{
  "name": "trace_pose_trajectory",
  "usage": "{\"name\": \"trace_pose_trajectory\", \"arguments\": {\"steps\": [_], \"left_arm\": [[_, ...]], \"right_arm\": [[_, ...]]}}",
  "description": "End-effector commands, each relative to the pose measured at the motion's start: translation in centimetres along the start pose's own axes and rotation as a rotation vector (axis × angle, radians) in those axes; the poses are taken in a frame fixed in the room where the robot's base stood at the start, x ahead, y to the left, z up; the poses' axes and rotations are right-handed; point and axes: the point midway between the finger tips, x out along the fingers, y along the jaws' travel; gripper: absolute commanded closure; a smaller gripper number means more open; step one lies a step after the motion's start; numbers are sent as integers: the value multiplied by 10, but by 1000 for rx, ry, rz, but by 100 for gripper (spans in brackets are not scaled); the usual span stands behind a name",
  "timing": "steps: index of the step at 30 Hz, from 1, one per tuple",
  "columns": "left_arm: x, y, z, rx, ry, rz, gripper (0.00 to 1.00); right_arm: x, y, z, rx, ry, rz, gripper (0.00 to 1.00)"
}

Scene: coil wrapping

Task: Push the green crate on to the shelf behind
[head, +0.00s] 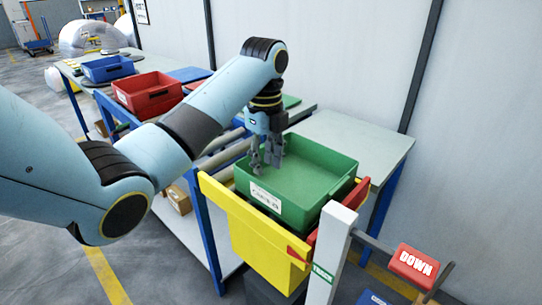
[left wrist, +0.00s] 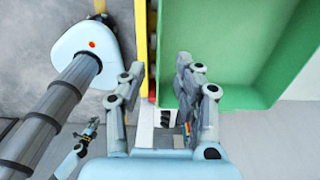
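The green crate (head: 305,172) has a white label on its near wall and sits on a yellow carrier (head: 262,240) with red end parts. It also shows in the left wrist view (left wrist: 215,30) at the upper right. The shelf behind (head: 362,140) is a grey top on blue legs, just beyond the crate. My left gripper (head: 266,165) points down at the crate's near left wall, fingers apart. In the left wrist view my left gripper (left wrist: 158,75) shows a wide gap, one finger overlapping the crate's edge; contact is unclear. A small gripper (left wrist: 88,132), apparently my right, shows lower left.
A white post (head: 332,250) and a red DOWN button (head: 413,264) stand at the front right. A red bin (head: 148,93) and a blue bin (head: 107,68) stand on the bench at the left. A wall rises behind the shelf, whose visible top looks clear.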

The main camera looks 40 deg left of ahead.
Motion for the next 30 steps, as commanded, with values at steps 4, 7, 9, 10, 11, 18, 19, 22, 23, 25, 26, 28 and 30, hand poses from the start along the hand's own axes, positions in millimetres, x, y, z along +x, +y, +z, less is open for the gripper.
{"name": "trace_pose_trajectory", "arguments": {"steps": [4, 7, 9, 10, 11, 18, 19, 22, 23, 25, 26, 28, 30], "left_arm": [[24, 2, -1, -1, 2, 4, 68], [44, 2, -1, -2, 3, 5, 68], [58, 2, -1, -2, 2, 4, 68], [63, 1, -1, -3, 1, 4, 68], [68, 1, -1, -2, 1, 4, 68], [98, 1, -1, -3, 1, 2, 68], [100, 1, -1, -3, 1, 2, 68], [104, 1, -1, -3, 0, 0, 68], [104, 1, -1, -3, 0, 0, 68], [104, 1, -1, -3, 0, 0, 68], [104, 1, -1, -3, 0, -1, 68], [104, 1, -1, -3, 0, 0, 68], [104, 1, -1, -3, 0, 0, 71]], "right_arm": [[2, 0, 1, 0, -1, 0, 71], [5, 0, 1, 0, -1, 0, 71], [6, 0, 1, 0, -2, 0, 71], [7, -1, 2, 0, -2, 0, 71], [7, -1, 2, 0, -2, 0, 71], [11, -1, 3, 0, -3, 0, 71], [11, -1, 3, 0, -3, 0, 71], [11, -1, 3, 0, -3, 0, 71], [11, -1, 3, 0, -3, 0, 71], [11, -1, 3, 0, -3, 0, 71], [11, -1, 3, 0, -3, 0, 71], [11, -1, 3, 0, -3, 0, 71], [11, -1, 3, 0, -3, 0, 71]]}}
